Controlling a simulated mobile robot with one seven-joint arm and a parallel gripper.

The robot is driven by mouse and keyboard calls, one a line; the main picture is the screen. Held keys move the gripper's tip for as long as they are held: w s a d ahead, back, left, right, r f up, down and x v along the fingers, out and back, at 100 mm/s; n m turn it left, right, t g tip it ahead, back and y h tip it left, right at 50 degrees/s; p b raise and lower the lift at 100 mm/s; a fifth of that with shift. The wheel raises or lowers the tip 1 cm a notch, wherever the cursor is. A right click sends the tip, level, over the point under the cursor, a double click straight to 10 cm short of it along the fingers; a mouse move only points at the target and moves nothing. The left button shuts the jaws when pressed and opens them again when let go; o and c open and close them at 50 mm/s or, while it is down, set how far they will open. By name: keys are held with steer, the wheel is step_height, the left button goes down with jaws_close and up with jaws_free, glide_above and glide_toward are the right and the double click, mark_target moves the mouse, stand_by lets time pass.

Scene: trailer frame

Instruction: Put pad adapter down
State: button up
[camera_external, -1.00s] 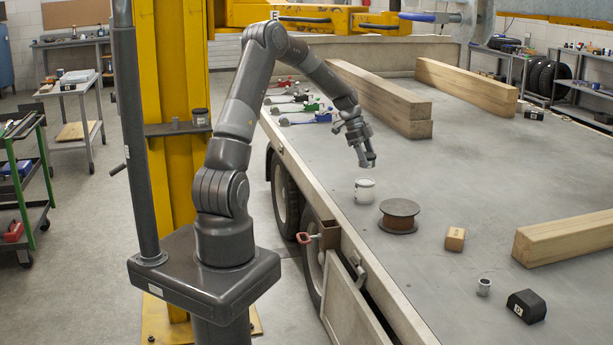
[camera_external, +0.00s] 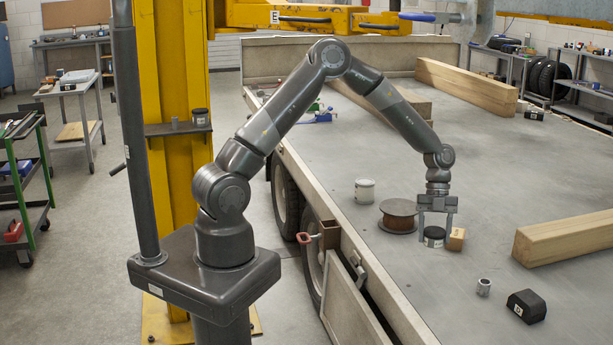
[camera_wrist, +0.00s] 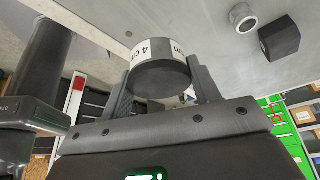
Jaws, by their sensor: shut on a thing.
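The pad adapter (camera_external: 434,238) is a short dark cylinder with a white label band. In the wrist view the adapter (camera_wrist: 160,75) sits between the two fingers, and its label reads "4 cm". My gripper (camera_external: 435,232) points down and is shut on it, low over the grey trailer deck (camera_external: 480,200). The adapter is at or very near the deck; I cannot tell whether it touches.
A rusty spool (camera_external: 398,216) and a white can (camera_external: 364,191) stand left of my gripper. A timber beam (camera_external: 565,238) lies to the right. A metal ring (camera_external: 484,287) and a black block (camera_external: 526,306) lie nearer. Deck in front of the adapter is clear.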

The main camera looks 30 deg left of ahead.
glide_above(428, 260)
steer(key=w, duration=0.2)
steer(key=f, duration=0.7)
steer(key=shift+s+a, duration=0.15)
steer(key=shift+a, duration=0.1)
steer(key=shift+f, duration=2)
steer(key=shift+f, duration=0.1)
steer(key=o, duration=1.2)
steer(key=shift+o, duration=0.2)
